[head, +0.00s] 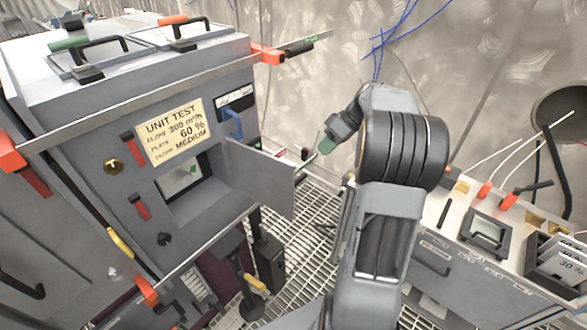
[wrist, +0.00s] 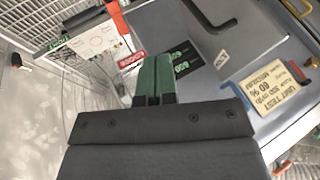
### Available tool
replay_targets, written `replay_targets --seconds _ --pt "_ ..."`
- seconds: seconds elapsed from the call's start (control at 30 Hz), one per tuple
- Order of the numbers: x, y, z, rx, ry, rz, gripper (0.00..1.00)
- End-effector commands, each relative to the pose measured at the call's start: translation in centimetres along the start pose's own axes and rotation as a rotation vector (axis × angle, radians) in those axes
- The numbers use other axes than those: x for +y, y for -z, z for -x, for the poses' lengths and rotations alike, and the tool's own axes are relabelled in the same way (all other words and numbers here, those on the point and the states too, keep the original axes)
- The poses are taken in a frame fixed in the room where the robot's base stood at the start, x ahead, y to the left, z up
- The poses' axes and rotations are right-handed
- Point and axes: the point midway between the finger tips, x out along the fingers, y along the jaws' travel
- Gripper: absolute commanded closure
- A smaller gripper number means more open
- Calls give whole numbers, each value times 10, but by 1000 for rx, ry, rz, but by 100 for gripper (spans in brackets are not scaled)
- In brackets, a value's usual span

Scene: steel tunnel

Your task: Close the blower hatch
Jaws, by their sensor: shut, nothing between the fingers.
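The blower hatch (head: 262,178) is a flat grey panel in the head view. It stands open, sticking out to the right from the front of the grey blower unit (head: 205,95), beside a recessed opening (head: 195,205). My gripper (head: 325,146) has green fingertips and is to the right of the hatch, a little above its outer edge. It looks apart from the panel. In the wrist view my gripper (wrist: 152,72) is shut with its green fingers together and nothing between them.
A yellow test note (head: 172,130) is on the unit's front; it also shows in the wrist view (wrist: 262,83). A blue handle (head: 232,122) is above the hatch. Red clamps (head: 268,53) stick out at the unit's corners. A second grey bench (head: 480,240) stands at right. Grating floor (head: 315,210) lies between.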

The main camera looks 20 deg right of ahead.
Motion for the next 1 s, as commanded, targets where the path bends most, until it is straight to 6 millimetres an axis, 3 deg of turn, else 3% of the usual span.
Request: replay_targets --seconds 0.57,0.8,1.0 --pt "2 -1 -95 5 7 5 100" --pt "-23 0 -106 7 3 7 100" --pt "-31 -1 -112 8 3 6 100"
